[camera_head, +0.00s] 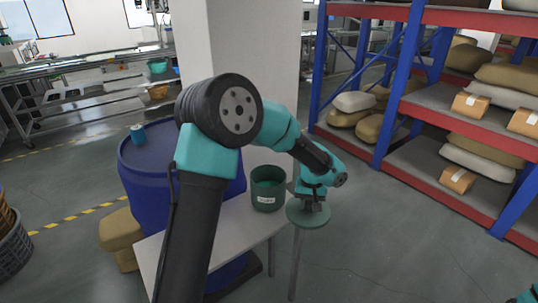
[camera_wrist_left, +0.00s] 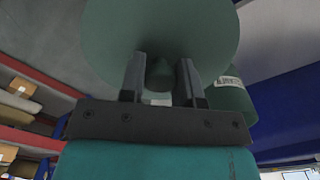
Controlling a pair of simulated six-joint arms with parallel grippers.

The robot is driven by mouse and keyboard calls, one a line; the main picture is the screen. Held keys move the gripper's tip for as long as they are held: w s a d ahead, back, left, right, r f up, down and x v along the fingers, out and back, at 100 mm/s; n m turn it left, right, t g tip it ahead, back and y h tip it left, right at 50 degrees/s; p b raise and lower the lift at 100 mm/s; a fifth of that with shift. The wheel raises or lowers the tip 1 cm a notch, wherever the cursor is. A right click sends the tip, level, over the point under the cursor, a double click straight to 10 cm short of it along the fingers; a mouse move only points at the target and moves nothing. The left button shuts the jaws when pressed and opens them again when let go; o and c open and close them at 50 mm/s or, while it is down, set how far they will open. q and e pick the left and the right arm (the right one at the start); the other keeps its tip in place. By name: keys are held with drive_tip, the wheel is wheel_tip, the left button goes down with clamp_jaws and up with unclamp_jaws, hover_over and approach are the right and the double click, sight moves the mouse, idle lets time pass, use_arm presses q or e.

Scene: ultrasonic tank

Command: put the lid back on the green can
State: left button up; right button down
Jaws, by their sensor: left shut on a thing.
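The green can (camera_head: 268,194) stands upright and open on a white table, with a white label on its front. It also shows partly behind the lid in the left wrist view (camera_wrist_left: 234,101). The round green lid (camera_head: 298,218) is held roughly level, to the right of the can and apart from it in the head view. My left gripper (camera_head: 311,204) is shut on the lid's knob from above; in the left wrist view the two fingers (camera_wrist_left: 161,84) stand on either side of the knob (camera_wrist_left: 160,72).
The white table (camera_head: 225,237) is small, and the lid appears near its right edge. A large blue drum (camera_head: 139,177) stands to the left behind my left arm. A blue and red shelf (camera_head: 399,82) with sacks and boxes is at the right. Open floor lies in front.

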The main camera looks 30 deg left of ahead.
use_arm(q)
drive_tip(key=w+a+r+n, duration=0.3)
drive_tip(key=w+a+n, duration=0.2)
drive_tip(key=a+n, duration=0.3)
drive_tip(key=shift+w+a+r+n, duration=0.15)
drive_tip(key=shift+w+a+n, duration=0.15)
drive_tip(key=shift+a, duration=0.25)
drive_tip(key=w+a+r+n, duration=0.1)
drive_tip(key=a+n, duration=0.2)
drive_tip(key=w+a+r+n, duration=0.1)
drive_tip(key=a+n, duration=0.2)
drive_tip(key=a, duration=0.1)
drive_tip(key=w+a+r+n, duration=0.1)
drive_tip(key=a+r+n, duration=0.1)
drive_tip(key=a+n, duration=0.1)
drive_tip(key=shift+a, duration=0.25)
drive_tip(key=shift+a+r+n, duration=0.2)
drive_tip(key=shift+a+n, duration=0.35)
drive_tip(key=shift+n, duration=0.05)
wheel_tip(320, 180, down, 6)
drive_tip(key=shift+f, duration=0.2)
drive_tip(key=shift+f, duration=0.15)
idle(0.9)
